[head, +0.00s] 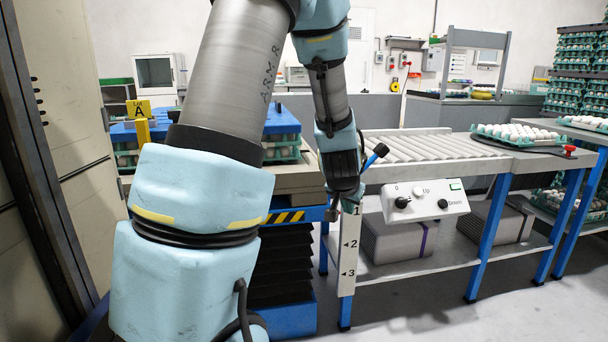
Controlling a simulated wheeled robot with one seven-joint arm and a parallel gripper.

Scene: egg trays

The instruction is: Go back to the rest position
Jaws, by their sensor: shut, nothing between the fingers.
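My arm, in light blue padded covers and grey metal tube, fills the left and middle of the head view. It rises from the lower left, bends above the top edge and hangs down again at the centre. My gripper (348,200) is at its lower end, pointing down, shut with nothing seen in it. It is in front of the numbered white post (348,258) at the left end of the roller table, overlapping the post's top in the picture. I cannot tell whether it touches the post. The fingertips are small and partly dark.
A roller conveyor (420,147) with blue legs stands right of my gripper, a control box (424,201) on its front. An egg tray (519,138) sits on its right end. A lift with black bellows (282,265) stands behind my arm. Grey floor (430,318) is clear at front right.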

